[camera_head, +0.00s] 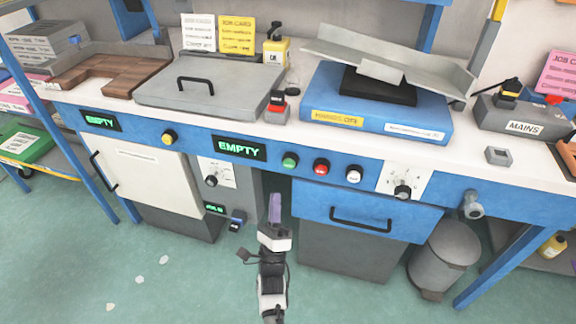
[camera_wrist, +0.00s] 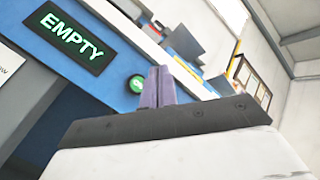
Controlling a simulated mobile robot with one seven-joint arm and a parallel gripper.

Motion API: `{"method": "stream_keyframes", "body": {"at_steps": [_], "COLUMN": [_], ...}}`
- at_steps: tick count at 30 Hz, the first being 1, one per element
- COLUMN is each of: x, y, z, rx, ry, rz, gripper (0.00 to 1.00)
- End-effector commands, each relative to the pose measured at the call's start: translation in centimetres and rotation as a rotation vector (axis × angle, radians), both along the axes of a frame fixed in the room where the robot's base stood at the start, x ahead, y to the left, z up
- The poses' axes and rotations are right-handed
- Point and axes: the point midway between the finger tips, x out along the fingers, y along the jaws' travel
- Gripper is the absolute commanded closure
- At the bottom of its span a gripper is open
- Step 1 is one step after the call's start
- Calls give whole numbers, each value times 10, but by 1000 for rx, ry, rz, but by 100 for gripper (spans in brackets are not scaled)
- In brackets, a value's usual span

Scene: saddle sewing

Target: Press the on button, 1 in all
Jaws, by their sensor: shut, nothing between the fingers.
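A green round button (camera_head: 290,160) sits on the blue front panel of the bench, first in a row with a red and a white button. I take it to be the on button, though its lettering is too small to read. The green button also shows in the wrist view (camera_wrist: 137,84), just left of my fingertips. My gripper (camera_head: 275,198) is shut and empty, its purple fingers together, pointing up below the panel. In the head view it is below and slightly left of the green button, apart from it. The fingers rise in the middle of the wrist view (camera_wrist: 158,84).
The red button (camera_head: 321,167) and white button (camera_head: 354,174) are close on the right. A display reading EMPTY (camera_head: 238,148) is on the left. A blue drawer (camera_head: 361,218) with a black handle lies below right.

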Motion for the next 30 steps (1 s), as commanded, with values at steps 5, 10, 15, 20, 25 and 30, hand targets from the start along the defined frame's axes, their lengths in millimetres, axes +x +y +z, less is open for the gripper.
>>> {"method": "stream_keyframes", "body": {"at_steps": [5,10,15,20,25,30], "x": [13,36,58,74,82,83], "y": [-5,-12,-19,-24,-27,-27], "z": [0,0,0,-3,-1,0], "rx": [-1,-1,0,-1,-1,-1], "ry": [-2,-3,-2,-2,-1,0], "rz": [-2,-2,-1,-2,-2,-1], "gripper": [100,100,100,100,100,100]}}
